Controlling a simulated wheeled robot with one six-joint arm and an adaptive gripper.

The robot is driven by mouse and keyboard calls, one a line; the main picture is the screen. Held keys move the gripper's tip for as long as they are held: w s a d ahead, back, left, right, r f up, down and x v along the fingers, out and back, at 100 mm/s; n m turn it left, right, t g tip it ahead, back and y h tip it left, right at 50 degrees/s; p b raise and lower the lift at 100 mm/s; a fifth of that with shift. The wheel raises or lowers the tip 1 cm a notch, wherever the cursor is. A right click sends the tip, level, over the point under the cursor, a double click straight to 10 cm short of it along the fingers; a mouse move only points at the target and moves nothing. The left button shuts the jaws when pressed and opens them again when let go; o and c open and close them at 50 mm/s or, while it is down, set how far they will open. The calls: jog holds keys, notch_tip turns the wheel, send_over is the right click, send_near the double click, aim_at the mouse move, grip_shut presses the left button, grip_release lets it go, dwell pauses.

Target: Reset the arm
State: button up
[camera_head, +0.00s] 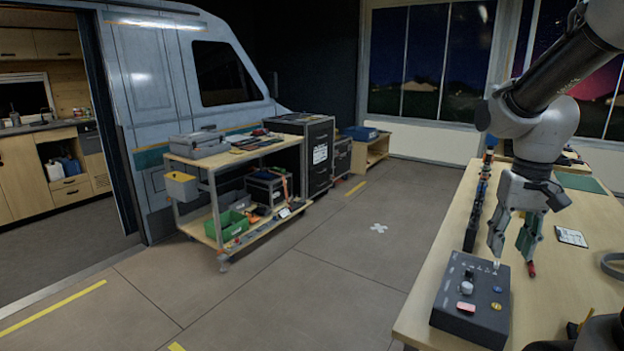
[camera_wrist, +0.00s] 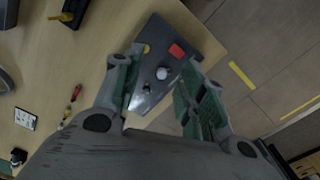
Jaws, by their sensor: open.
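My gripper (camera_head: 515,240) hangs from my arm at the right of the head view, pointing down above the wooden workbench (camera_head: 562,275). Its fingers are apart, with nothing between them. A dark control box (camera_head: 480,285) with a red button, a yellow button and a knob sits on the bench close to the fingers. In the wrist view the fingers (camera_wrist: 165,100) stand open, with the control box (camera_wrist: 195,40) beyond and between them. I cannot tell whether the fingers touch the box.
A red-tipped tool (camera_head: 532,269) and a small white card (camera_head: 571,237) lie on the bench. A dark strip (camera_head: 474,215) stands along its left edge. A loaded cart (camera_head: 240,155) stands beside the van (camera_head: 150,75). The floor between is clear.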

jog(key=s+a+r+n+t, duration=0.2)
jog(key=s+r+t, duration=0.2)
jog(key=s, duration=0.6)
notch_tip(320, 180, up, 3)
jog(key=shift+a+f, duration=0.1)
jog(key=shift+a, duration=0.2)
jog(key=shift+s, duration=0.15)
jog(key=shift+c, duration=0.6)
